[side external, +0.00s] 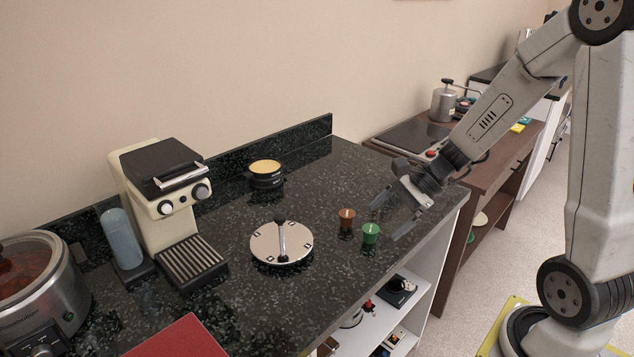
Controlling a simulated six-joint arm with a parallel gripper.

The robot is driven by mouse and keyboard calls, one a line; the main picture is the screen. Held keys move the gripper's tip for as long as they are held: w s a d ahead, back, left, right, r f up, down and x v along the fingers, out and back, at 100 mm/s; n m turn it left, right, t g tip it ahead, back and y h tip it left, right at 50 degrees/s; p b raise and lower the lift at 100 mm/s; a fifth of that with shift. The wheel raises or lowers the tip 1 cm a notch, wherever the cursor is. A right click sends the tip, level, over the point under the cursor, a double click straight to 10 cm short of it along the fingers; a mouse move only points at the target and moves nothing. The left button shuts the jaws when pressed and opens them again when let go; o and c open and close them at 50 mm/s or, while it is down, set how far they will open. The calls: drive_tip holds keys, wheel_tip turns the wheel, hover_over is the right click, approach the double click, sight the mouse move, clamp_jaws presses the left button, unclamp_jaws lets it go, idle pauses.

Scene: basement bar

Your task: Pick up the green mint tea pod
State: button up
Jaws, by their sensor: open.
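The green pod (370,234) stands on the dark speckled countertop (330,185), near its front edge. A brown pod (346,218) stands just behind and left of it, close beside it. My gripper (384,219) is open, tilted down and to the left, with its fingertips close to the green pod on its right side. No thing shows between the fingers. From this view I cannot tell the exact height of the fingertips over the counter or whether they touch the pod.
A round silver disc with a black handle (281,243) lies left of the pods. A small black pot (266,174) stands behind. A cream coffee machine (165,200) and a steel cooker (40,290) stand further left. Open shelves (400,310) lie below the counter's edge.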

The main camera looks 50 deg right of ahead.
drive_tip(key=w+d+r+m+t+h, duration=0.15)
drive_tip(key=w+d+m+t, duration=0.25)
drive_tip(key=d+m+t, duration=0.45)
drive_tip(key=m+g, duration=0.2)
approach(363, 239)
drive_tip(key=shift+w+a+r, duration=0.3)
drive_tip(key=shift+w+r, duration=0.45)
drive_tip(key=shift+w, duration=0.1)
drive_tip(key=shift+w+a, duration=0.1)
drive_tip(key=shift+x, duration=1.2)
drive_tip(key=shift+x, duration=2.65)
drive_tip(key=shift+a+r, duration=0.1)
drive_tip(key=shift+a, duration=0.05)
